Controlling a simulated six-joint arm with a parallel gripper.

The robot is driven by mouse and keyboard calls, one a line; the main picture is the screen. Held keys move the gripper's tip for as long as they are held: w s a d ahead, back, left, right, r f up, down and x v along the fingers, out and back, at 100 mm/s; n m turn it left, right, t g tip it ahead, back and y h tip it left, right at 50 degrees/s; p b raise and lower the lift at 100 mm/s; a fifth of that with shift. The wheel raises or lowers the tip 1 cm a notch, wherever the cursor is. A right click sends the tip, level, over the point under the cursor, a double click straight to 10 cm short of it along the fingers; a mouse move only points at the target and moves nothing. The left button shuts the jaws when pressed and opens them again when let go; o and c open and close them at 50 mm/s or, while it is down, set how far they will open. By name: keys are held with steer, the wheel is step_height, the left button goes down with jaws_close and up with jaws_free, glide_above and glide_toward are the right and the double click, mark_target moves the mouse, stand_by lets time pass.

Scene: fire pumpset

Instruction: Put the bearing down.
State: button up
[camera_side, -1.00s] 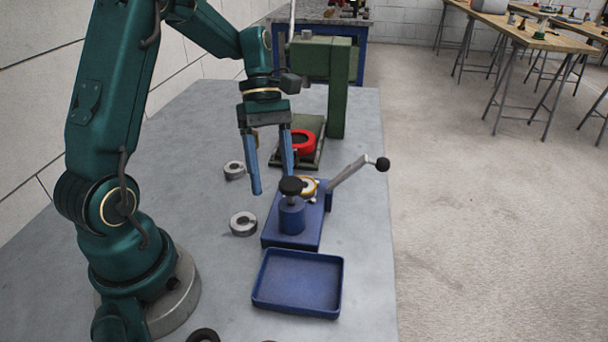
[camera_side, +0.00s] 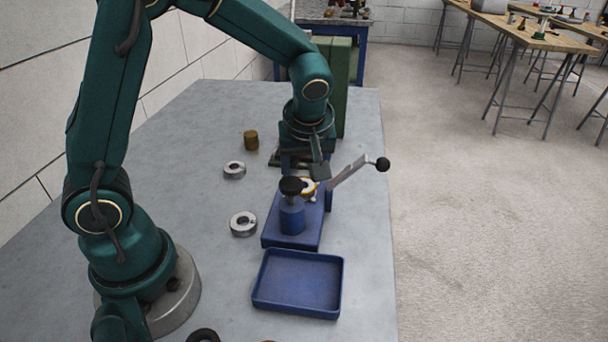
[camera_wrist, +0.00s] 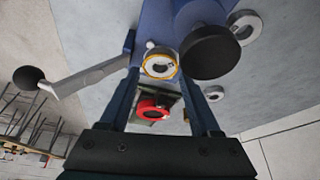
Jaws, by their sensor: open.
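A pale ring with an orange-yellow rim, likely the bearing, lies on the blue fixture (camera_side: 285,240). This ring (camera_side: 309,187) is partly covered by my arm in the side view; in the wrist view the ring (camera_wrist: 159,66) shows whole, between the fingertips in the picture. My gripper (camera_wrist: 157,56) is open, with nothing visibly held. Whether the fingers touch the ring I cannot tell.
The fixture has a black knob (camera_side: 291,186) and a lever with a black ball (camera_side: 382,164). Two grey rings (camera_side: 243,224) (camera_side: 234,170) and a brass cylinder (camera_side: 251,140) stand left. An empty blue tray (camera_side: 298,284) lies in front. A red ring (camera_wrist: 152,109) lies beyond.

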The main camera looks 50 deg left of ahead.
steer(key=shift+x, duration=2.1)
steer(key=shift+c, duration=0.3)
jaws_close()
